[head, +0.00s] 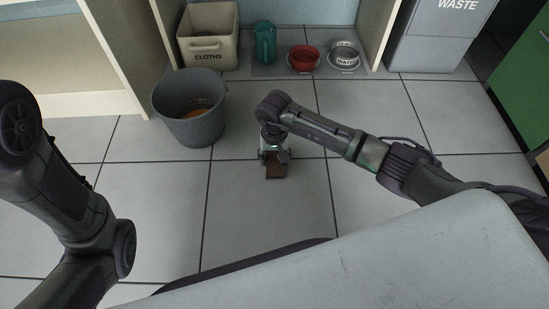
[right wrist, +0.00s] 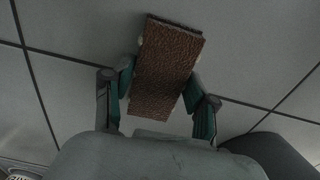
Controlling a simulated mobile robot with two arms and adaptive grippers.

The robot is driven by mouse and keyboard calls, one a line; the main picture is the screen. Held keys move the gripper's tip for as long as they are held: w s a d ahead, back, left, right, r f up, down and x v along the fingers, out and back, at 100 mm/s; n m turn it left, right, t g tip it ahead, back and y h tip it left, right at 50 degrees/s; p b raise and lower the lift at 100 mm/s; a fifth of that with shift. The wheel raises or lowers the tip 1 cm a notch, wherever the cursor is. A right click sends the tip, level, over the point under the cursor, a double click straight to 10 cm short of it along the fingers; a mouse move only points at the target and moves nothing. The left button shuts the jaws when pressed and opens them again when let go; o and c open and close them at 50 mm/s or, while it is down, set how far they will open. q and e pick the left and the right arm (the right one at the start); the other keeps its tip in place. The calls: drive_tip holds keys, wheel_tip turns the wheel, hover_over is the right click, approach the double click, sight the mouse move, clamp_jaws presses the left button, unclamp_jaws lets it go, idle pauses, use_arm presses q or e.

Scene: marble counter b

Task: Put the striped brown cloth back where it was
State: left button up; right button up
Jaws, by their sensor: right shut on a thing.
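The folded brown cloth (right wrist: 168,65) is a flat rectangle with a mottled surface. I cannot make out clear stripes on it. My right gripper (right wrist: 165,88) is shut on it, with one green finger at each long side. In the head view the brown cloth (head: 276,172) shows just below my right gripper (head: 273,156), over the tiled floor. I cannot tell whether it touches the floor. My left arm shows at the left of the head view, but its gripper is out of sight. A beige bin (head: 207,53) labelled CLOTHS stands at the back left; its inside is dark.
A grey bucket (head: 178,125) with something orange inside stands left of my right gripper. A teal container (head: 265,42), a red bowl (head: 303,58) and a metal bowl (head: 344,57) stand in the alcove. A grey WASTE bin (head: 437,40) is at right. Floor around the cloth is clear.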

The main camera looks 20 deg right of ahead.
sight(275, 159)
drive_tip(key=shift+f, duration=0.15)
drive_tip(key=o, duration=1.1)
wheel_tip(275, 159, up, 12)
drive_tip(key=p, duration=0.8)
drive_tip(key=shift+r, duration=0.2)
